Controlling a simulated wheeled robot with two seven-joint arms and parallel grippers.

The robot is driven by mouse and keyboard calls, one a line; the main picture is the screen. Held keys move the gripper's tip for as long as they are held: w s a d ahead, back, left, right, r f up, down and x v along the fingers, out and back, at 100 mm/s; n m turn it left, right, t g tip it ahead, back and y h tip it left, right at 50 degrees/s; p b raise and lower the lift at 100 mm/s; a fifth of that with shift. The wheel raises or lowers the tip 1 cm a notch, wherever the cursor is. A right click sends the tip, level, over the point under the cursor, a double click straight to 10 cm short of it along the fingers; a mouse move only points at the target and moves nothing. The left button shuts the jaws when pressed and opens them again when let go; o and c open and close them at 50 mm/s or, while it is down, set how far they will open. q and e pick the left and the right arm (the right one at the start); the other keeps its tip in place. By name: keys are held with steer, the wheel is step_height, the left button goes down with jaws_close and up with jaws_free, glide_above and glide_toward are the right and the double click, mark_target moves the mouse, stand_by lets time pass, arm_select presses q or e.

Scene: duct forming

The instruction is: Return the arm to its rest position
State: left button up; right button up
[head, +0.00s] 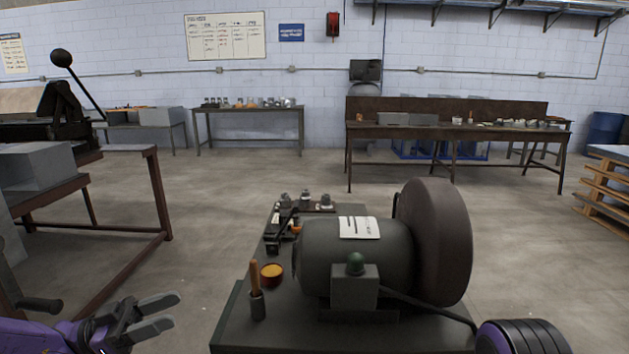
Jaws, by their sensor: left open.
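My left gripper (175,308) is low at the left of the head view, its two grey fingers apart and pointing right. Nothing shows between the fingers. It is left of the dark bench (232,322) that carries the grinder, apart from it in the picture. My right gripper is not in view; only a purple and black part of my right arm shows at the bottom right.
A grinder motor (330,255) with a large wheel (436,240) stands on the bench. A handled tool in a holder (257,305) and a yellow-orange cup (271,273) are near its left edge. A brown metal frame (160,195) stands at left. Open floor lies behind.

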arm_select(q)
steer(key=w+f+n+t+y, duration=0.4)
steer(key=w+n+t+y, duration=0.35)
steer(key=n+t, duration=0.3)
steer(key=s+a+f+n+g+y, duration=0.1)
steer(key=s+f+n+y, duration=0.25)
steer(key=f, duration=0.35)
steer(key=s+f+n+g+y, duration=0.1)
steer(key=s+f+n+y, duration=0.15)
steer(key=f+y, duration=0.35)
steer(key=s+a+f+n+g+y, duration=0.1)
steer(key=s+f+n+g+y, duration=0.2)
steer(key=f, duration=0.5)
steer(key=s+f+n+g+y, duration=0.1)
steer(key=s+f+g, duration=0.3)
steer(key=s, duration=0.9)
steer(key=s+f+n+g+y, duration=0.1)
steer(key=s+f+g+y, duration=0.1)
steer(key=s+f, duration=0.7)
steer(key=s+g, duration=0.1)
steer(key=s, duration=0.3)
steer(key=shift+a+g+y, duration=0.3)
steer(key=shift+a+g, duration=0.05)
steer(key=shift+w+f, duration=0.1)
